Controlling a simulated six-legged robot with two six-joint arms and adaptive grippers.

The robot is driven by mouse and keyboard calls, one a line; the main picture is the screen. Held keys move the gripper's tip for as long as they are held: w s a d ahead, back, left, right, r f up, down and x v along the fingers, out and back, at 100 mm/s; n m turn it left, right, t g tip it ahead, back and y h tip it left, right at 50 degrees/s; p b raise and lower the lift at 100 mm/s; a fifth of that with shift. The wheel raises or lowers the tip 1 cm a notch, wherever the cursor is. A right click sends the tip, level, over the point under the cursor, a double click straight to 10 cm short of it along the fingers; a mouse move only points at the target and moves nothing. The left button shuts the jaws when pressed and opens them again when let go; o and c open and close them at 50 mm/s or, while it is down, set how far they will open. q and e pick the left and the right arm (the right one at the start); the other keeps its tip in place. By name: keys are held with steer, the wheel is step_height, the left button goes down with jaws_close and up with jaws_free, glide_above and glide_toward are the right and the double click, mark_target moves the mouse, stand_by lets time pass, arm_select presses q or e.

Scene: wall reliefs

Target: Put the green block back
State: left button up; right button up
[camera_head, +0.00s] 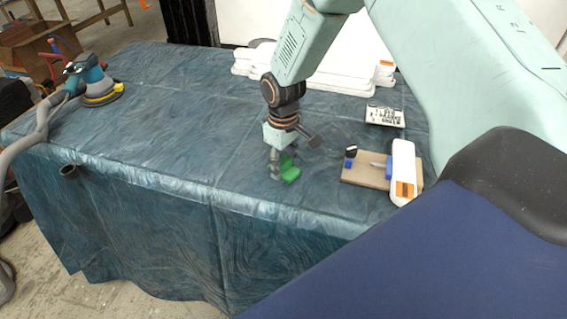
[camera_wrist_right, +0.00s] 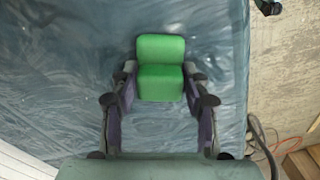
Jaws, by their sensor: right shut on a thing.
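The green block (camera_head: 289,170) is near the front edge of the covered table in the head view. My right gripper (camera_head: 281,171) is at it, pointing down, with its fingers on the block. In the right wrist view the green block (camera_wrist_right: 160,68) shows a stepped shape with two green faces. My right gripper (camera_wrist_right: 160,92) has one finger on each side of it and is shut on it. I cannot tell whether the block touches the table. My left gripper is not in view.
A wooden board (camera_head: 356,172) with blue and black parts and a white piece (camera_head: 403,165) lies right of the gripper. A small printed plate (camera_head: 385,116) lies behind it. White panels (camera_head: 335,72) are stacked at the back. A sander (camera_head: 97,85) sits far left. The table (camera_head: 180,130) between is clear.

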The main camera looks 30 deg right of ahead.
mark_target(284, 160)
steer(key=shift+s+f, duration=0.1)
steer(key=shift+s, duration=0.05)
steer(key=o, duration=0.8)
steer(key=shift+s, duration=0.1)
steer(key=shift+c, duration=0.2)
steer(key=shift+o, duration=1.3)
steer(key=shift+r, duration=0.3)
step_height(284, 160, up, 12)
steer(key=p, duration=0.1)
steer(key=shift+p, duration=0.4)
steer(key=shift+f, duration=0.1)
